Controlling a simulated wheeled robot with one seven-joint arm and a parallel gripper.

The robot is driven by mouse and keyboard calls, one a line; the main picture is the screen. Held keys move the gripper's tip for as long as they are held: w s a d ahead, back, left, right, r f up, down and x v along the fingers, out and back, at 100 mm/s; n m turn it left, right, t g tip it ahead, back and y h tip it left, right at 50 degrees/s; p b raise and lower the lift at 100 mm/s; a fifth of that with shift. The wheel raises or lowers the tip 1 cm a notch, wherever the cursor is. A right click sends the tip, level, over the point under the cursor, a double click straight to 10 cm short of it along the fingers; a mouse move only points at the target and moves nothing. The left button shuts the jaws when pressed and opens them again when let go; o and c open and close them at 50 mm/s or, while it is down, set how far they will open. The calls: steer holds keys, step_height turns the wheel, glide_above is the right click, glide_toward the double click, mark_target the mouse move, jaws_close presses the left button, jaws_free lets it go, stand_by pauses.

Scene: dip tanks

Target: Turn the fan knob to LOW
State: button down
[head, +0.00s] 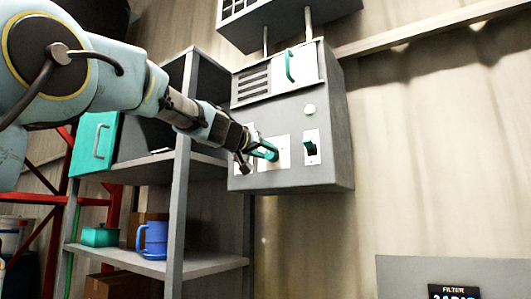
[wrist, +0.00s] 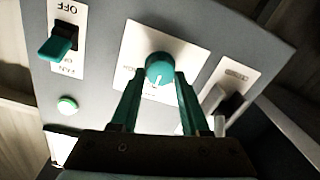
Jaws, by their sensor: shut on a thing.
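The fan knob (wrist: 160,70) is round and teal with a pale pointer line, on a white plate (wrist: 132,82) in the middle of the grey control box's front. In the wrist view my gripper (wrist: 162,78) has its two teal fingers on either side of the knob, shut on it. The pointer line points toward the bottom of the wrist view; the plate's markings are too small or hidden to read. In the head view my gripper (head: 268,152) reaches the grey control box (head: 290,125) from the left and mostly covers the knob.
A teal-handled switch (wrist: 58,46) marked OFF and FAN sits beside the knob, with a pale round button (wrist: 68,105) near it. Another switch (wrist: 228,100) lies close on the other side. A grey shelf (head: 180,262) holds a blue mug (head: 152,240).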

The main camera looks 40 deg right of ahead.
steer(key=n, duration=0.5)
steer(key=shift+w+n, duration=0.15)
steer(key=shift+n, duration=0.25)
steer(key=n, duration=0.5)
steer(key=shift+f+n, duration=0.1)
steer(key=shift+n, duration=0.3)
steer(key=shift+c, duration=1.9)
jaws_free()
steer(key=shift+a, duration=0.15)
steer(key=b+v, duration=0.5)
steer(key=v, duration=0.5)
steer(key=shift+a, duration=0.3)
